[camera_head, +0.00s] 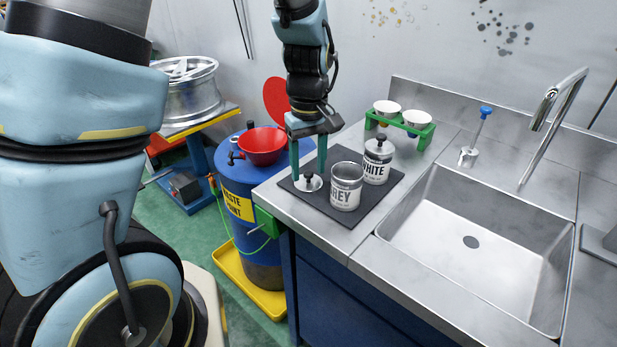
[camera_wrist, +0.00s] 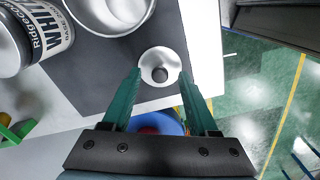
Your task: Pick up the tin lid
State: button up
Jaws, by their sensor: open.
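The tin lid (camera_head: 308,182) is a small silver disc with a dark knob, lying on the dark mat (camera_head: 372,209) on the counter. In the wrist view the lid (camera_wrist: 160,68) lies near the mat's edge, just beyond my fingertips. My gripper (camera_head: 309,172) points down over the lid with its green fingers apart, one to each side of the knob. In the wrist view the gripper (camera_wrist: 160,84) is open and empty. The open GREY tin (camera_head: 346,187) stands right of the lid. The WHITE tin (camera_head: 377,161) behind it has its knobbed lid on.
A steel sink (camera_head: 470,241) with a tap (camera_head: 555,120) is to the right. A green rack (camera_head: 412,127) with white cups stands behind the tins. A blue drum (camera_head: 236,185) with a red funnel (camera_head: 262,146) stands left of the counter. The front counter strip is clear.

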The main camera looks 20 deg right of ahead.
jog(key=shift+f, duration=0.25)
grip_shut()
dwell(0.3)
